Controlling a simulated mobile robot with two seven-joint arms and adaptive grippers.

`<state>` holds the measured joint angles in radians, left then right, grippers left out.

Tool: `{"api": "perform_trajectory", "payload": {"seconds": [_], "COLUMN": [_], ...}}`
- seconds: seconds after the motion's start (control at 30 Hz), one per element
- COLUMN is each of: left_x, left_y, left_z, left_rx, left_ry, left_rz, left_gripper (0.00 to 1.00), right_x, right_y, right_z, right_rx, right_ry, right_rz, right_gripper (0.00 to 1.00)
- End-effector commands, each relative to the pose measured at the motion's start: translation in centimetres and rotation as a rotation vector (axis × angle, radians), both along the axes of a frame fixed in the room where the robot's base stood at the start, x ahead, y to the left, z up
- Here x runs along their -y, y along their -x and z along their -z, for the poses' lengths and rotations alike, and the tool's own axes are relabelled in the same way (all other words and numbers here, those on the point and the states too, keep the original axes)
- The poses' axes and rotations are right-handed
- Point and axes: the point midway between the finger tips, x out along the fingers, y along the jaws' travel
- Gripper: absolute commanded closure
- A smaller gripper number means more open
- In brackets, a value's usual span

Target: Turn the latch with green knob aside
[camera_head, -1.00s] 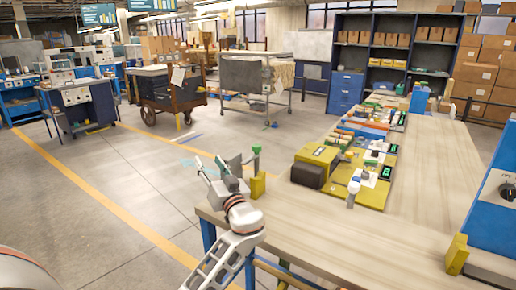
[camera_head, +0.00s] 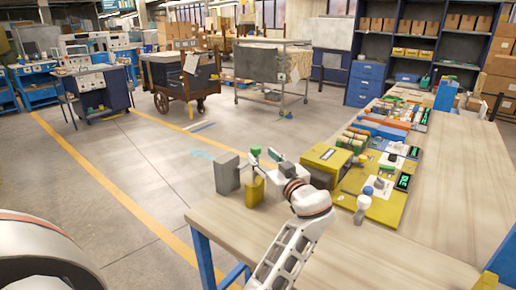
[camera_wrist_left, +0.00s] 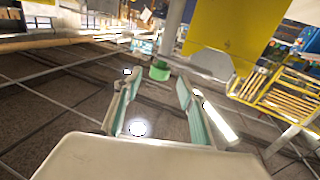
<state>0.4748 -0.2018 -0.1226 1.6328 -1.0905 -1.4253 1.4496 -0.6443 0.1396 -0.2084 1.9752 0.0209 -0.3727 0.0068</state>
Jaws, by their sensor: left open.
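The latch's green knob (camera_head: 255,151) stands above the near-left corner of the wooden workbench, beside a yellow block (camera_head: 254,189) and a grey block (camera_head: 228,174). My left gripper (camera_head: 268,157) is open, just right of the knob in the head view. In the left wrist view, the green knob (camera_wrist_left: 159,70) shows just beyond and between the tips of my open left gripper (camera_wrist_left: 157,88). Contact is not visible. The latch arm below the knob is mostly hidden. My right gripper is not in view.
A yellow box (camera_head: 326,163) and a yellow board (camera_head: 372,203) with small parts lie on the workbench (camera_head: 425,245) right of my left arm. In the wrist view a yellow panel (camera_wrist_left: 232,32) is close on the right. Open floor lies left of the bench.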

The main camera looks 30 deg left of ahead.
Motion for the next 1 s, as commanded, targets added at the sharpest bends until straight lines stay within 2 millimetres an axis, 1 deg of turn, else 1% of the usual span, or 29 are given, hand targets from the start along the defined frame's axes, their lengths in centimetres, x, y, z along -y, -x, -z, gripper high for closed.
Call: {"api": "perform_trajectory", "payload": {"seconds": [0.03,0.1,0.3,0.47,0.7,0.73,0.77,0.8,0.87,0.9,1.0], "left_x": [-0.8,-1.8,-3.9,-4.6,-4.7,-4.7,-4.7,-4.7,-4.7,-4.7,-4.7], "left_y": [-0.5,-1.1,-2.4,-2.8,-2.9,-2.9,-2.9,-2.9,-2.9,-2.9,-2.9], "left_z": [-0.4,-0.3,-0.2,-0.1,0.0,0.0,0.0,0.0,0.0,0.0,0.0], "left_rx": [0.003,0.001,0.001,0.001,0.001,0.0,0.0,0.0,0.0,0.0,0.0], "left_ry": [-0.003,-0.004,-0.002,-0.001,-0.001,0.0,0.0,0.0,0.0,0.0,0.0], "left_rz": [-0.001,-0.001,0.001,0.001,0.001,0.001,0.001,0.001,0.001,0.001,0.001], "left_gripper": [0.59,0.59,0.59,0.59,0.59,0.62,0.7,0.8,0.96,1.0,1.0], "right_x": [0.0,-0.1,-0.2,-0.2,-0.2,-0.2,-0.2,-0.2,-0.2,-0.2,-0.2], "right_y": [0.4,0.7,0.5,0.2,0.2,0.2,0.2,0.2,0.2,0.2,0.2], "right_z": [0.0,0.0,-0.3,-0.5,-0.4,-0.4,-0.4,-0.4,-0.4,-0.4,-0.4], "right_rx": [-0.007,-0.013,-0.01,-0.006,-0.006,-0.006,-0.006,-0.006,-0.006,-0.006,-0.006], "right_ry": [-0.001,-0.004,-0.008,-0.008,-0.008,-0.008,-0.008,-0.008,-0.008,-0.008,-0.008], "right_rz": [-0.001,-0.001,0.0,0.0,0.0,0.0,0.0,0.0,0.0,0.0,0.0], "right_gripper": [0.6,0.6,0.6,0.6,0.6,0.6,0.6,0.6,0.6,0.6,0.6]}}
